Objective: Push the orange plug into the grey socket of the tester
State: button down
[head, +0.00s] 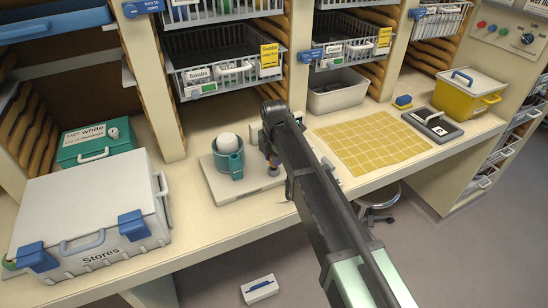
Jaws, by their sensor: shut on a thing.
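My arm reaches in from the lower right and hides much of the counter's middle. My gripper (272,168) points down at the arm's far end, just right of a teal mug. It is small and dark here; a small orange-brown bit between its fingertips appears to be the orange plug (273,171), held above or at the right part of a pale flat board. A pale device with green parts (255,133) stands partly behind the arm and may be the tester. I cannot make out the grey socket.
The teal mug (228,160) with a white ball stands on the pale board (240,192), close to the gripper. A Stores case (90,215) stands left. A yellow grid mat (370,148) lies right. Wire baskets (222,75) hang above. A stool (378,197) stands below.

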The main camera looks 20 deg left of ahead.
jog(key=shift+f+b, duration=0.9)
jog(key=shift+f, duration=0.1)
jog(key=c, duration=0.9)
grip_release()
jog(key=shift+o, duration=0.2)
notch_tip(320, 180, up, 11)
jog(key=p, duration=1.1)
jog(key=shift+r, duration=0.1)
jog(key=shift+f, duration=0.2)
